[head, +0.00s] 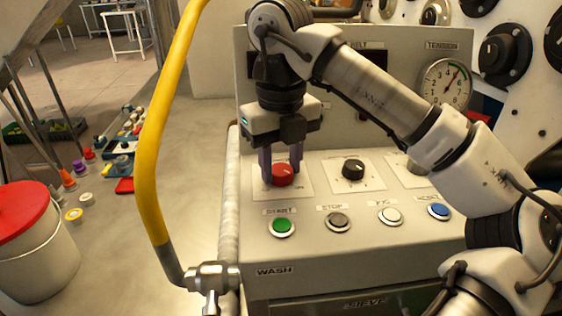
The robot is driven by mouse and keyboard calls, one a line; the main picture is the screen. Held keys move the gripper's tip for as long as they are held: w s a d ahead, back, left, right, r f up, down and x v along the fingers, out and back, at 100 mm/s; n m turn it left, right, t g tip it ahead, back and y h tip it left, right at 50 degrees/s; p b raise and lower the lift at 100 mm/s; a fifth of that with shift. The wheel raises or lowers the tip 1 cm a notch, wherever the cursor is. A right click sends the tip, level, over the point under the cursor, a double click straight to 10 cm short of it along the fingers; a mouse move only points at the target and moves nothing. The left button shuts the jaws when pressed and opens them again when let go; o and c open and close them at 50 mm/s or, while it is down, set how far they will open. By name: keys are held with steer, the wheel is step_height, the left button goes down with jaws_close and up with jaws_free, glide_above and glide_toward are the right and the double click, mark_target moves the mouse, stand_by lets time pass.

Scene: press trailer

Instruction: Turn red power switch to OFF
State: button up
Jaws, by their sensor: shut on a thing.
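The red power switch (283,176) is a round red knob on a pale square plate at the left of the sloped control panel (380,242). An "ON" mark shows at the plate's lower right; other marks on the plate are hidden behind my gripper. My gripper (281,165) points down over the switch from above. Its two dark fingers are shut on the red switch, one on each side. The exact angle of the switch's pointer is hard to make out.
A black knob (353,169) sits just right of the switch. A TENSION gauge (446,83) stands behind my arm.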

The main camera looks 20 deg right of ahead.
mark_target(281, 169)
stand_by(0.4)
steer(key=o, duration=1)
steer(key=shift+r, duration=0.1)
step_height(281, 169, up, 14)
steer(key=p, duration=1)
steer(key=shift+p, duration=0.3)
steer(key=shift+f, duration=0.2)
